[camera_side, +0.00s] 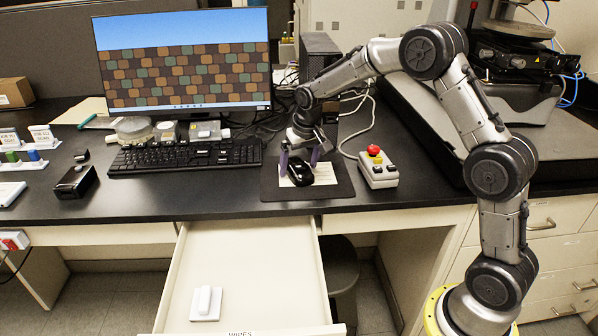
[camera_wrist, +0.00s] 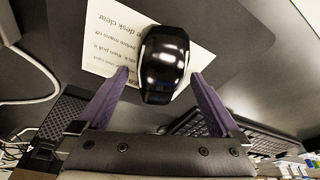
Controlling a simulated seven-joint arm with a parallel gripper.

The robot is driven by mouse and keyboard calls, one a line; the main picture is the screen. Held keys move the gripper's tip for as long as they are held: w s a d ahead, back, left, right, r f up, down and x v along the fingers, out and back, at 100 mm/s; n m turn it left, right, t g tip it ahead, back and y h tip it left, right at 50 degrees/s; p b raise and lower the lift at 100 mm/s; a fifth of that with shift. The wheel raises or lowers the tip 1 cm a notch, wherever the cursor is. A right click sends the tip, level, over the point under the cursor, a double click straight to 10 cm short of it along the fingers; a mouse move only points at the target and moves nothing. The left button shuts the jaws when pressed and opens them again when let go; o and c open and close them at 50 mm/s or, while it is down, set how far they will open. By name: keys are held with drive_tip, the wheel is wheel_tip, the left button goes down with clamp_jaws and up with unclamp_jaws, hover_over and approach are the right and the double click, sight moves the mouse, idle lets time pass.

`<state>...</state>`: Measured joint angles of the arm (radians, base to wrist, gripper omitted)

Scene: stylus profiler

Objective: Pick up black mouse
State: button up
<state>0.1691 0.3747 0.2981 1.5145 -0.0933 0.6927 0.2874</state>
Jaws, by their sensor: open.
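The black mouse (camera_side: 300,172) lies on a paper note on the dark mouse pad, right of the keyboard. In the wrist view the glossy mouse (camera_wrist: 163,62) is at the top centre, beyond and partly between the fingertips. My gripper (camera_side: 302,165) is low over the pad, with its purple fingers on either side of the mouse. In the wrist view my gripper (camera_wrist: 160,80) is open, and gaps show between each finger and the mouse. Whether the fingertips touch the pad cannot be told.
The paper note (camera_wrist: 108,40) lies under the mouse on the mouse pad (camera_side: 338,188). A control box with a red button (camera_side: 378,168) stands close to the right. The keyboard (camera_side: 185,156) is to the left. An open drawer (camera_side: 245,265) juts out below the desk edge.

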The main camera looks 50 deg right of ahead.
drive_tip(key=shift+f, duration=0.2)
drive_tip(key=c, duration=1.4)
drive_tip(key=shift+r, duration=0.2)
drive_tip(key=shift+r, duration=0.25)
wheel_tip(320, 180, up, 2)
drive_tip(key=shift+w+r, duration=0.1)
drive_tip(key=s+a+r, duration=0.1)
drive_tip(key=s+r, duration=0.2)
drive_tip(key=s, duration=0.1)
drive_tip(key=s+r, duration=0.3)
drive_tip(key=s, duration=0.2)
drive_tip(key=s+a+r, duration=0.1)
drive_tip(key=s+r, duration=0.3)
drive_tip(key=s, duration=0.1)
drive_tip(key=shift+a, duration=0.35)
